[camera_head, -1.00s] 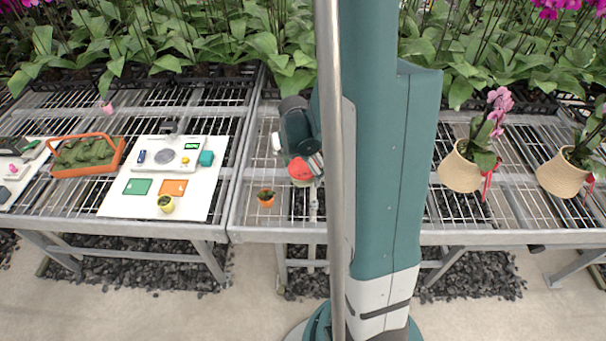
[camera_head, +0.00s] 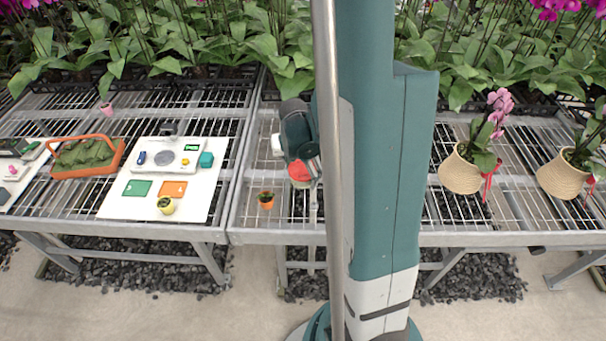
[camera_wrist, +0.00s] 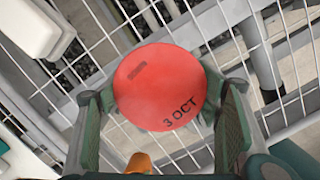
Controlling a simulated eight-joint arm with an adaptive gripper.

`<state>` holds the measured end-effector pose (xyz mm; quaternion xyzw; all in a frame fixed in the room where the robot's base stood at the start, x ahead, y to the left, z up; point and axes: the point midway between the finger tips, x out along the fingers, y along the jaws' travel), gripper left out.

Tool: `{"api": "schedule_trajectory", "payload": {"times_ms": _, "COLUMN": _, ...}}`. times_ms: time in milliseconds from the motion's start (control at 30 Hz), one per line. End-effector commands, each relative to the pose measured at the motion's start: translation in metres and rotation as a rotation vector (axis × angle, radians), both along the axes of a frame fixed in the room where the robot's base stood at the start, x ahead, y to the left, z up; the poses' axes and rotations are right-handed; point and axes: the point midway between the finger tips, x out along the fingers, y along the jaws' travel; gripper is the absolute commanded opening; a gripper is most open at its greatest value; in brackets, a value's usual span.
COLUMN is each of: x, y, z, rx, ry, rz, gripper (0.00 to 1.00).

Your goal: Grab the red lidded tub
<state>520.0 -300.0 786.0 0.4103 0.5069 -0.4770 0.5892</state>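The red lidded tub (camera_head: 299,172) is on the bench in the head view, partly hidden by my gripper above it. In the wrist view its round red lid (camera_wrist: 158,90) faces me, with "3 OCT" printed in dark letters. My gripper (camera_wrist: 160,95) is open, with one green finger at the left of the lid and one at the right. Both fingertips are very close to the lid's rim; I cannot tell whether they touch it. The tub's side is hidden under the lid.
A small orange pot with a plant (camera_head: 266,200) stands just left of the tub and nearer the bench's front edge. A white object (camera_wrist: 32,28) is close at the upper left of the wrist view. Wicker orchid pots (camera_head: 460,172) stand farther right on the wire bench.

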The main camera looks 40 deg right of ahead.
Motion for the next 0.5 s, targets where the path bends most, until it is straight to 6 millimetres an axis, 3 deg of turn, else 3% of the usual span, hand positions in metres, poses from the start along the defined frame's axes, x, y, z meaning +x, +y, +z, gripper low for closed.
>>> {"api": "schedule_trajectory", "payload": {"times_ms": 500, "x": 0.0, "y": 0.0, "z": 0.0077, "rx": 0.0, "ry": 0.0, "rz": 0.0, "gripper": 0.47}}
